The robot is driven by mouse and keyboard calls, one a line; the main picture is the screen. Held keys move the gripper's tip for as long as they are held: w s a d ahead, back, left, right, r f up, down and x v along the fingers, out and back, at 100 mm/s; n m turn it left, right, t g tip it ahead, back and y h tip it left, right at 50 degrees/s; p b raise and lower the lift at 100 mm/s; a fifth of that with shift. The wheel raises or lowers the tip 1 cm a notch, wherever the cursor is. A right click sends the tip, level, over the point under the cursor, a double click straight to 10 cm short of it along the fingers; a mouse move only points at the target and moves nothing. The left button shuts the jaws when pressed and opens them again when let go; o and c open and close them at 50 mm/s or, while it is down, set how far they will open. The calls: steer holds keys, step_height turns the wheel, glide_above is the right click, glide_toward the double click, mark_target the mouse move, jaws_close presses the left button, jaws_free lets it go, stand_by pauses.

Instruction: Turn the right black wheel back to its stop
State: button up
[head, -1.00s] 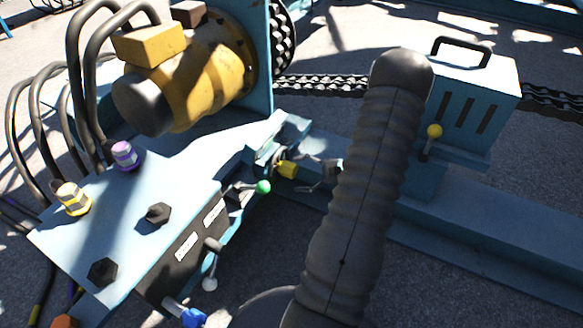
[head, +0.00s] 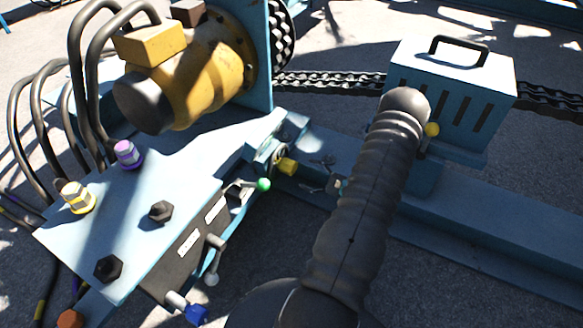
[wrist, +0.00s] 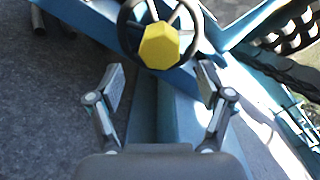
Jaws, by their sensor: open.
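A black wheel with a yellow faceted hub (wrist: 159,46) is at the top centre of the wrist view, its upper rim cut off. In the head view it is small and seen nearly edge-on, its yellow hub (head: 287,166) facing my gripper. My gripper (wrist: 162,78) is open and empty, one finger on each side below the wheel. The fingers look apart from the rim, but the exact gap is hard to tell. In the head view my gripper (head: 316,174) is just right of the hub, partly hidden by my arm. I cannot make out a second such wheel.
A green-tipped lever (head: 263,184) sits close left of the wheel. A blue valve box (head: 130,225) with levers and hoses is at left. A yellow motor (head: 190,85) stands behind. A slotted blue box (head: 455,90) and chain (head: 330,82) are at right.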

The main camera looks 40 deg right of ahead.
mark_target(295, 169)
steer(key=x, duration=0.6)
steer(key=shift+w+a, duration=0.15)
steer(key=shift+w, duration=0.15)
jaws_close()
steer(key=shift+s, duration=0.1)
